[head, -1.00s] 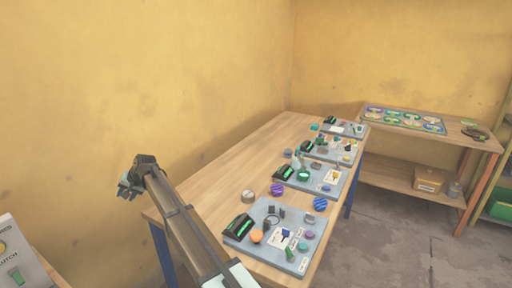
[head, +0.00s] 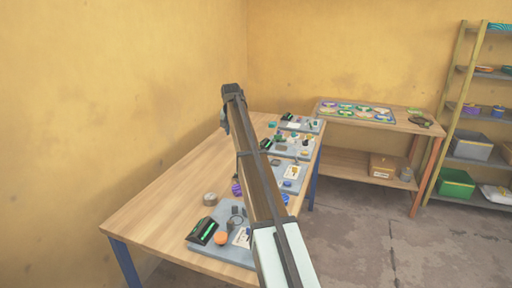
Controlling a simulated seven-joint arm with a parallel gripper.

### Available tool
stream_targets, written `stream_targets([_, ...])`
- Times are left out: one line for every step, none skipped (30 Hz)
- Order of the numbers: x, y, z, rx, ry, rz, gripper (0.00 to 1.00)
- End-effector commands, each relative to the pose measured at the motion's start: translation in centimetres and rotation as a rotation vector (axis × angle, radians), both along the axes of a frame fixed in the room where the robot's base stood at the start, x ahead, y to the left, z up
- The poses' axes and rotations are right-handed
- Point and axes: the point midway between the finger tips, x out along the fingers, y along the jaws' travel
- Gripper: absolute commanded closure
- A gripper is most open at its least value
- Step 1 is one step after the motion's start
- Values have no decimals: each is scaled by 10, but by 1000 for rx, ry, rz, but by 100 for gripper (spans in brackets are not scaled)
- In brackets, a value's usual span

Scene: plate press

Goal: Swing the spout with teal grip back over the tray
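I cannot make out a spout with a teal grip; the parts are small and my arm hides some of them. Several grey-blue plates with small parts stand in a row on the long wooden table (head: 165,205). The nearest plate (head: 215,253) bears a black-and-green block (head: 202,231) and an orange knob (head: 221,239). A small teal piece (head: 272,125) lies by the far plates. My gripper (head: 225,124) hangs at the end of my raised arm, seemingly above the table; its fingers are too small and partly hidden to read.
A round grey-brown piece (head: 210,199) sits behind the nearest plate. A side table (head: 400,122) at the back holds a tray (head: 322,110) of coloured discs. A shelf rack (head: 447,120) stands at right. The floor (head: 370,235) between is clear.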

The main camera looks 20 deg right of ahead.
Motion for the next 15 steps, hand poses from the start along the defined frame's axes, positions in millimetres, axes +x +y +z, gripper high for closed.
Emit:
stream_targets([-5,-24,6,-11,10,-31,60])
stream_targets([-9,-36,8,-18,15,-48,60])
stream_targets([-13,-48,12,-26,22,-65,60])
stream_targets([-16,-57,14,-30,25,-77,60])
stream_targets([-19,-64,16,-34,29,-88,60])
stream_targets([-22,-72,17,-39,34,-98,60])
stream_targets([-23,-76,18,-41,37,-104,60])
stream_targets([-24,-79,19,-43,39,-109,60])
stream_targets([-25,-82,19,-44,41,-114,60])
stream_targets([-26,-84,18,-45,42,-116,60])
stream_targets([-26,-85,17,-46,42,-118,60])
stream_targets([-25,-86,14,-46,43,-118,60])
stream_targets([-24,-87,12,-46,43,-118,60])
stream_targets([-23,-87,9,-46,43,-118,60])
stream_targets([-22,-88,4,-46,44,-117,60])
